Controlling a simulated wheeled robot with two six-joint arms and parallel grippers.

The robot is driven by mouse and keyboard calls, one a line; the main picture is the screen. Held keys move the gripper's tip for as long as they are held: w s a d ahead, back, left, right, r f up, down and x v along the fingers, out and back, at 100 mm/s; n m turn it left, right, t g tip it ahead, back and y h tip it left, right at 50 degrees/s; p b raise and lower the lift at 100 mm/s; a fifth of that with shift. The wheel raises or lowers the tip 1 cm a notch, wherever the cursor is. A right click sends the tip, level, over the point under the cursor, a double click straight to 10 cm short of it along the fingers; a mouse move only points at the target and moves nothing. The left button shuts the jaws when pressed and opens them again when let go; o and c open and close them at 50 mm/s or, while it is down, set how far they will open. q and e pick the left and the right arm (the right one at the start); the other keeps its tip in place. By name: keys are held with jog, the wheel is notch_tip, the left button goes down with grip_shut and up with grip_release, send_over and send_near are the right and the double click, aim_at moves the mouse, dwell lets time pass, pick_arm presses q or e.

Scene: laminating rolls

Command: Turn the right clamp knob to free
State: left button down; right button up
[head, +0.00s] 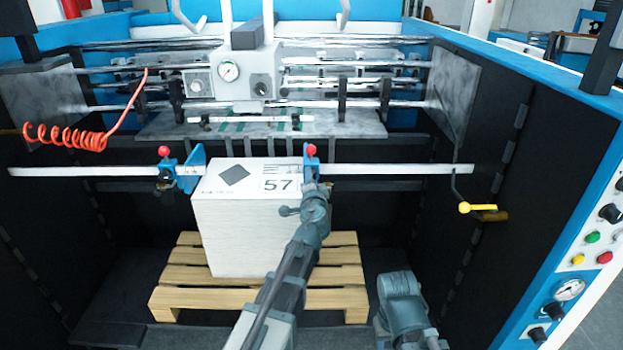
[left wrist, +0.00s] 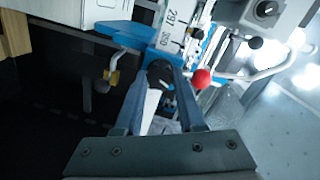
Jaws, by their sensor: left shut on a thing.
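The right clamp (head: 309,170), blue with a red ball (head: 310,150) on top, sits on the white rail beside the paper stack's right back corner. My left gripper (head: 315,192) is at the front of this clamp and hides its lower part in the head view. In the left wrist view, my left gripper's two fingers (left wrist: 161,84) are shut on the black clamp knob (left wrist: 159,72). The red ball (left wrist: 202,79) is just right of the fingers and apart from them. My right gripper is not in view; only part of my right arm shows at the lower right.
The white stack (head: 235,225) marked 57 stands on a wooden pallet (head: 175,300). The left clamp (head: 166,172) sits farther left on the rail (head: 85,171). A yellow-handled lever (head: 478,208) hangs at the right. A gauge unit (head: 232,75) is above.

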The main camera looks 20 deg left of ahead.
pick_arm(q)
jog(key=shift+s+n+h, duration=0.1)
jog(key=shift+n+h, duration=0.3)
jog(key=shift+n, duration=1.7)
jog(key=c, duration=0.5)
grip_release()
